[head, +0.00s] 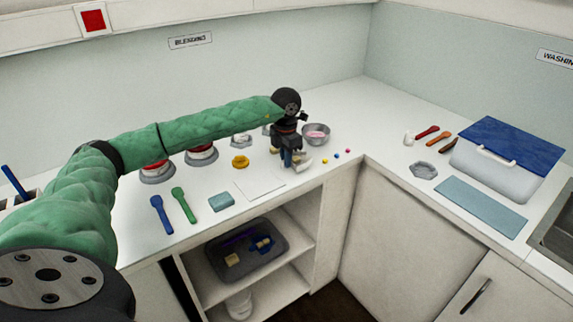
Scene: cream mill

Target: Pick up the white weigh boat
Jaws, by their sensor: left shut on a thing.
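My left gripper (290,160) points down over the counter, near its front edge, at the end of the green-sleeved arm. It is shut on a small white piece, which looks like the white weigh boat (303,163), partly hidden by the fingers. I cannot tell whether the boat touches the counter or is just above it. My right gripper is not in view.
A metal bowl (316,134) with pink contents stands right behind the gripper. A grey hexagonal dish (424,170) and blue-lidded box (495,178) stand right.

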